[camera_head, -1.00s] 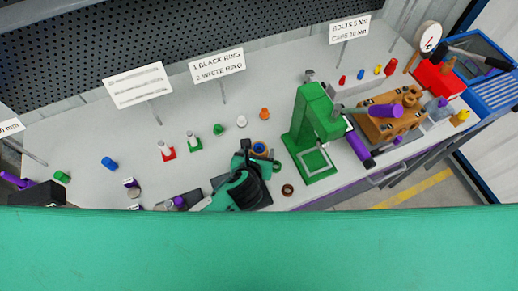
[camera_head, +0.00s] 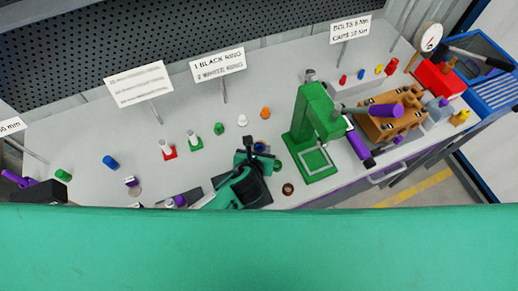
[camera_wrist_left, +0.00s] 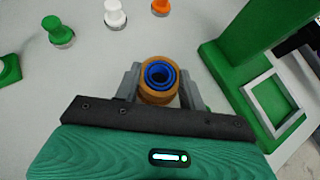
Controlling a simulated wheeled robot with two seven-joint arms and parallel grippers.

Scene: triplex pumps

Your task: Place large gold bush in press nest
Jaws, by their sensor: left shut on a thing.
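The large gold bush (camera_wrist_left: 158,92) is a gold-brown ring with blue inside it. In the left wrist view it sits between the two grey fingers of my left gripper (camera_wrist_left: 159,88), which is shut on it. In the head view my left gripper (camera_head: 258,152) is left of the green press, and the bush (camera_head: 259,146) is mostly covered by the fingers. The green press (camera_head: 315,125) stands upright, with a pale square frame as its nest (camera_head: 313,162) on its base. The nest (camera_wrist_left: 273,104) is empty and right of the gripper in the wrist view. My right gripper is not in view.
A small brown ring (camera_head: 288,189) lies in front of the press. Green (camera_head: 219,130), white (camera_head: 242,121) and orange (camera_head: 265,113) pieces stand behind the gripper. A brown pump block (camera_head: 395,118) is right of the press. The press column and purple-gripped lever rise beside the nest.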

